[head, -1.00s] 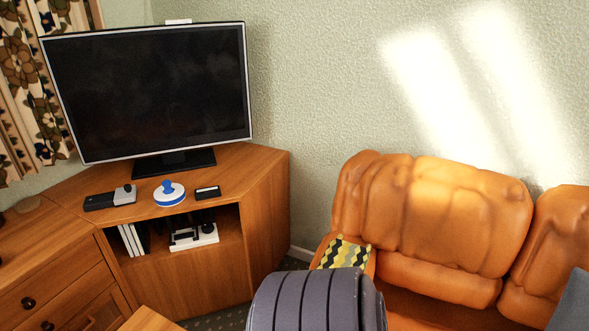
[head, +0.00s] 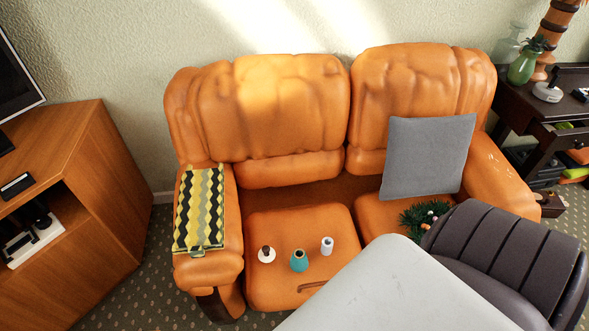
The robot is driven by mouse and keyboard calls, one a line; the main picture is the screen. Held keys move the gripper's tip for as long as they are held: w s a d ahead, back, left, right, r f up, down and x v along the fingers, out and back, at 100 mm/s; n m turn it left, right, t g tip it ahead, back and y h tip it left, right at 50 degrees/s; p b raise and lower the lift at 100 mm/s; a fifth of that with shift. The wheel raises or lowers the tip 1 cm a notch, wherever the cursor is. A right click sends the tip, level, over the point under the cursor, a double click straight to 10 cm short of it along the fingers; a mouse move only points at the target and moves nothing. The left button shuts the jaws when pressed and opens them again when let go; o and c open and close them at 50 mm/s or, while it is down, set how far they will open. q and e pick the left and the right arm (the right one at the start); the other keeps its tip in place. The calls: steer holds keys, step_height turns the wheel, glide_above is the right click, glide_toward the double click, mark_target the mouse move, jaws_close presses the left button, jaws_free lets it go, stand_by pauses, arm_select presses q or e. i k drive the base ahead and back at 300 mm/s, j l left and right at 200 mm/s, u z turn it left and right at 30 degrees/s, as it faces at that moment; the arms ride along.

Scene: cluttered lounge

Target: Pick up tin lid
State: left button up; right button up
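I cannot say for sure which thing is the tin lid. A small round white piece with a dark knob-like top (head: 267,254) lies on the left seat of the orange sofa (head: 262,221). To its right on the same seat stand a teal vase-like pot (head: 299,262) and a small white cylinder (head: 327,246). Neither of my grippers is in view.
A pale grey surface and a dark ribbed shape cover the lower right; I cannot tell what they are. A wooden TV cabinet (head: 85,205) stands left. A patterned cloth (head: 199,210) covers the sofa's left arm. A grey cushion (head: 428,157) leans right. A dark side table (head: 540,135) is far right.

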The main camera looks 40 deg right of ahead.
mark_target(266, 255)
steer(key=z, duration=0.95)
steer(key=k+l+u, duration=0.1)
steer(key=l+u, duration=0.3)
